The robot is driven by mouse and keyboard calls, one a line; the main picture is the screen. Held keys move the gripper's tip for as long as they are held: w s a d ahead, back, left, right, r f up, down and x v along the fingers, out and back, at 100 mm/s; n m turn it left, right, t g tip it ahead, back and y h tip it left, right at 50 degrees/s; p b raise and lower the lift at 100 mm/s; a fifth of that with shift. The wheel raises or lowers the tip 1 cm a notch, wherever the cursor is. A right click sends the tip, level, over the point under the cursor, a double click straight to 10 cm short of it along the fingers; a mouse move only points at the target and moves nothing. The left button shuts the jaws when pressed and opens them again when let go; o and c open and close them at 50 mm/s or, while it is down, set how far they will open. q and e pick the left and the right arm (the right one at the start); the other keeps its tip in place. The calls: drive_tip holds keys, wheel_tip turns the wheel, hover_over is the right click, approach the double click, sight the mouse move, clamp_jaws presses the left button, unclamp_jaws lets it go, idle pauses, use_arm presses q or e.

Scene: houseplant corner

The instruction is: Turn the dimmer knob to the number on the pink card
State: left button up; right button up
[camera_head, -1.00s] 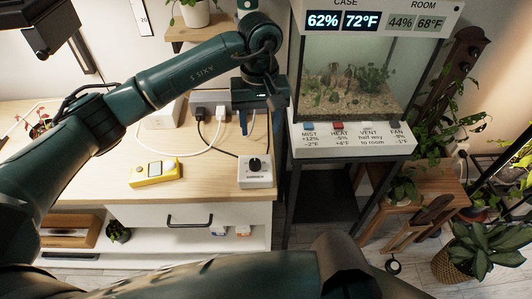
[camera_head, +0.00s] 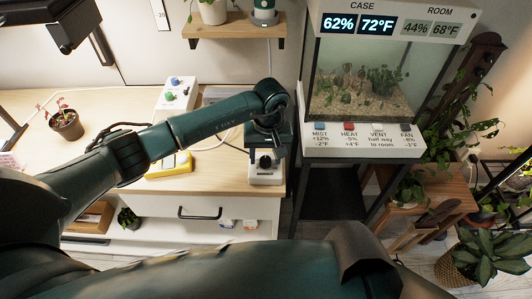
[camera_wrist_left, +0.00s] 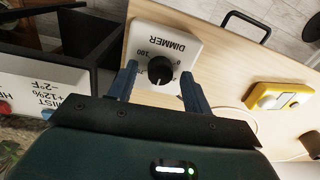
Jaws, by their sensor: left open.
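The dimmer (camera_head: 266,178) is a white box with a black knob (camera_head: 265,162), near the right front edge of the wooden desk. In the left wrist view the knob (camera_wrist_left: 161,70) shows close up, with "DIMMER", "100" and "0" printed around it. My left gripper (camera_wrist_left: 160,82) is open, pointing at the dimmer, with one finger on each side of the knob. Contact cannot be told. In the head view my left gripper (camera_head: 266,147) is over the back of the dimmer. A pale pink card (camera_head: 10,161) is at the left edge, its number too small to read. My right gripper is out of view.
A yellow device (camera_head: 170,165) lies left of the dimmer, partly behind my left arm. A white box with coloured knobs (camera_head: 175,94) and a potted plant (camera_head: 66,125) stand farther back. The glass plant case (camera_head: 362,85) stands close on the right.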

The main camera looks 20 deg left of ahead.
use_arm(q)
drive_tip(key=shift+c, duration=0.2)
drive_tip(key=c, duration=0.9)
drive_tip(key=shift+c, duration=0.2)
